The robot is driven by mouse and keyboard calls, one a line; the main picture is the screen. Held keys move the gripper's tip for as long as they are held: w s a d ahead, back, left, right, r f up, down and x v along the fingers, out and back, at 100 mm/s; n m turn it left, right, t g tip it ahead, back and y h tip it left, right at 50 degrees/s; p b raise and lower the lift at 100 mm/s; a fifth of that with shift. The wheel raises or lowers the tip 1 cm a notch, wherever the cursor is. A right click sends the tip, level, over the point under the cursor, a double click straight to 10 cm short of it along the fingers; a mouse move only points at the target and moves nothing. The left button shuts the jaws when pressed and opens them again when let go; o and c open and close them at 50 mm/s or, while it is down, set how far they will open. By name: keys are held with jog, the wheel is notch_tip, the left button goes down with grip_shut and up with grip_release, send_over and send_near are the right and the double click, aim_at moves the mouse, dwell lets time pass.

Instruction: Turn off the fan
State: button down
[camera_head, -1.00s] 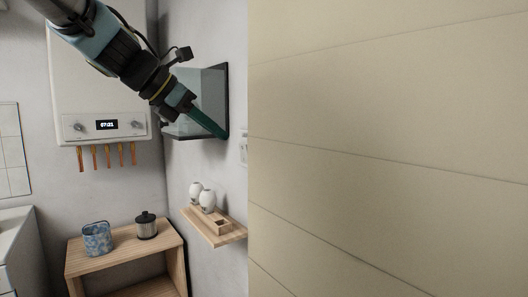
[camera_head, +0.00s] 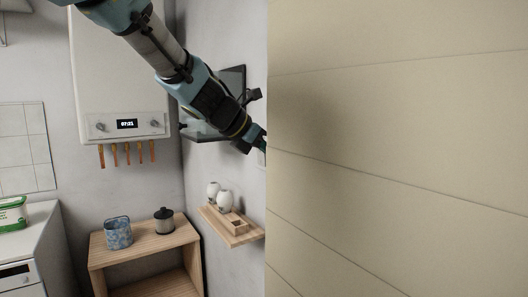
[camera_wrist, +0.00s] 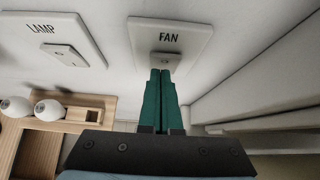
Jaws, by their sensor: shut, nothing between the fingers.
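The fan switch plate (camera_wrist: 190,40), a white panel marked FAN, is on the wall at the top of the wrist view. Its small rocker (camera_wrist: 166,58) sits below the lettering. My gripper (camera_wrist: 160,73) is shut and empty, its two green fingers together. The fingertips are at the lower part of the rocker and overlap it in the picture; I cannot tell whether they touch. In the head view my gripper (camera_head: 262,142) is at the wall beside the beige panel edge, and the switch is mostly hidden there. The fan itself is not visible.
A lamp switch plate (camera_wrist: 58,38) is left of the fan switch. A wooden shelf (camera_head: 240,238) with white round ornaments (camera_head: 225,201) is below my gripper. A large beige panel (camera_head: 400,150) fills the right side. A boiler (camera_head: 120,80) hangs at the left.

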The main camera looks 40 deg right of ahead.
jog(key=shift+d, duration=0.3)
jog(key=shift+r, duration=0.1)
jog(key=shift+d+p, duration=0.35)
jog(key=shift+r, duration=0.15)
jog(key=shift+r+p, duration=0.75)
jog(key=shift+p, duration=0.15)
